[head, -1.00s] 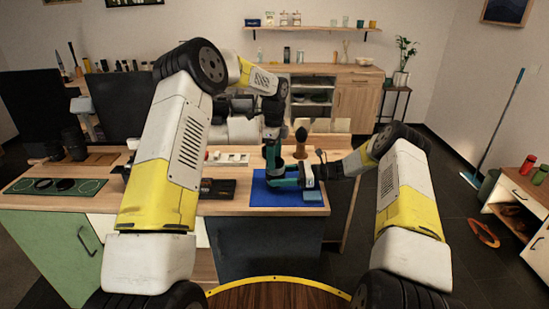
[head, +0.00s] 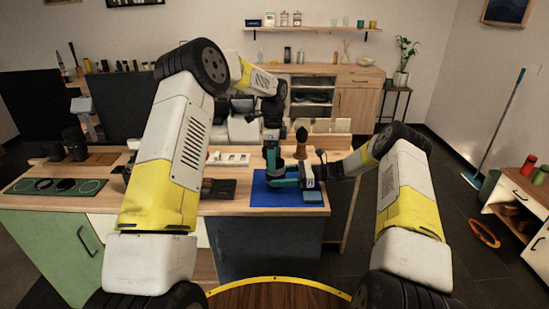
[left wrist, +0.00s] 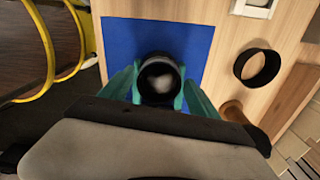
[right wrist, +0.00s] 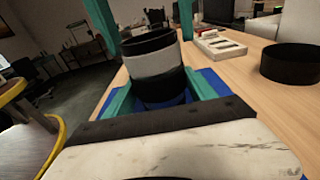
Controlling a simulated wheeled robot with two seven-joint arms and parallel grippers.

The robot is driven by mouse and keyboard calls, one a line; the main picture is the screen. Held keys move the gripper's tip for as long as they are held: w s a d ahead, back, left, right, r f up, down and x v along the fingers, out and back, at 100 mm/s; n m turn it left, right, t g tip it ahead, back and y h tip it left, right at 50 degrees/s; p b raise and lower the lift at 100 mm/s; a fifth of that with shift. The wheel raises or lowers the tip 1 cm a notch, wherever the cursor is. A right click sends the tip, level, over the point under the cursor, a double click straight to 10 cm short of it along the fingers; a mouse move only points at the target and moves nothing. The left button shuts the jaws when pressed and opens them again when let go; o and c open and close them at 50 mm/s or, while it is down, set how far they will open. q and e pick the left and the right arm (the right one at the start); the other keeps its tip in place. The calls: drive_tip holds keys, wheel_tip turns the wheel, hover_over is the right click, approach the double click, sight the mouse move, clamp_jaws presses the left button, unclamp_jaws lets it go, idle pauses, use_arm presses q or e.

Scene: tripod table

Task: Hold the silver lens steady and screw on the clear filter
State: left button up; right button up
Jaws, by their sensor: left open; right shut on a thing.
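The silver lens (right wrist: 155,65), black with a wide silver band, stands upright over the blue mat (left wrist: 125,30). My right gripper (right wrist: 160,98) is shut around its lower black part. My left gripper (left wrist: 158,90) points down from above, its teal fingers open on either side of the lens top (left wrist: 160,75). In the right wrist view these fingers show above the lens, apart from its rim. In the head view both grippers, left (head: 271,172) and right (head: 290,182), meet over the mat. I cannot tell whether the clear filter is on the lens's dark, shiny top.
A wide black ring (left wrist: 257,66) stands on the table beside the mat; it also shows in the right wrist view (right wrist: 291,64). A green tray (head: 20,187) with round pieces lies at the table's left. A white block (right wrist: 220,47) lies behind. A light-blue piece (head: 313,197) lies on the mat.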

use_arm(q)
drive_tip(key=n, duration=0.6)
drive_tip(key=shift+s+d+r, duration=0.1)
drive_tip(key=shift+r, duration=0.05)
drive_tip(key=n, duration=0.6)
drive_tip(key=shift+n, duration=0.3)
clamp_jaws()
drive_tip(key=shift+m, duration=1.5)
